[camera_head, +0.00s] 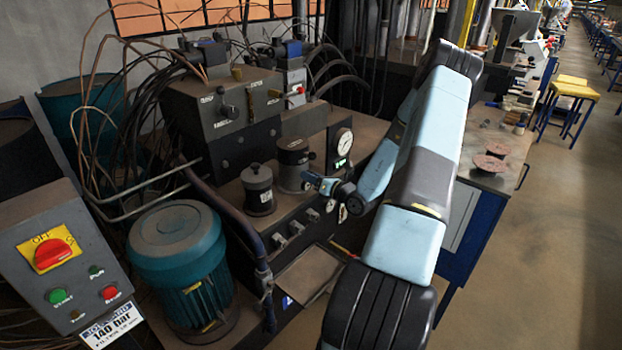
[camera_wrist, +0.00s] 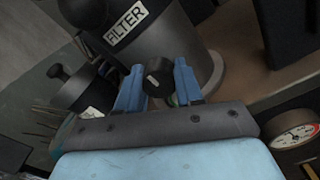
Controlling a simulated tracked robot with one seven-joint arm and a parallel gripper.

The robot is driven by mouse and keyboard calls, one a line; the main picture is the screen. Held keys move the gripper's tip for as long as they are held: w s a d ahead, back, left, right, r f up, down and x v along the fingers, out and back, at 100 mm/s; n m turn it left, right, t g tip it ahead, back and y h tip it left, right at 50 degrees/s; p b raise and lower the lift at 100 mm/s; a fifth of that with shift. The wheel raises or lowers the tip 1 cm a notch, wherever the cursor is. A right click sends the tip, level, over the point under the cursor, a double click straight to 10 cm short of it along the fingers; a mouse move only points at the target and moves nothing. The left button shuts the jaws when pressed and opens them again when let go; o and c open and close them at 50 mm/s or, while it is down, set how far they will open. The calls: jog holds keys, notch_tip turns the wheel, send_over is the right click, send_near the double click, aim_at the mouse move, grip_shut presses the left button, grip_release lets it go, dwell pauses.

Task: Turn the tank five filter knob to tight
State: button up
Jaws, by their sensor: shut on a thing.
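A grey cylindrical tank with a white FILTER label (camera_wrist: 125,22) fills the upper middle of the wrist view. In the head view the same tank (camera_head: 293,152) appears to be the dark cylinder on the machine's top. A small black round knob (camera_wrist: 158,74) sits low on the tank's side. My gripper (camera_wrist: 157,80) has one blue finger on each side of the knob and is shut on it. In the head view my gripper (camera_head: 318,182) reaches the tank's right side, and the knob is not clearly visible there. I cannot read a tank number or a tight mark.
A smaller dark canister with a top knob (camera_head: 259,190) stands left of the tank; it also shows in the wrist view (camera_wrist: 82,90). A white-faced gauge (camera_head: 343,142) is close on the right. A teal motor (camera_head: 180,255) and bent pipes stand left. The aisle (camera_head: 555,230) is clear.

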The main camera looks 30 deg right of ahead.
jog(key=shift+s+f, duration=0.2)
jog(key=shift+f, duration=0.1)
jog(key=o, duration=1)
jog(key=shift+w+r, duration=0.1)
jog(key=shift+r, duration=0.1)
jog(key=v, duration=1.3)
jog(key=shift+s+d, duration=0.1)
jog(key=shift+s, duration=0.25)
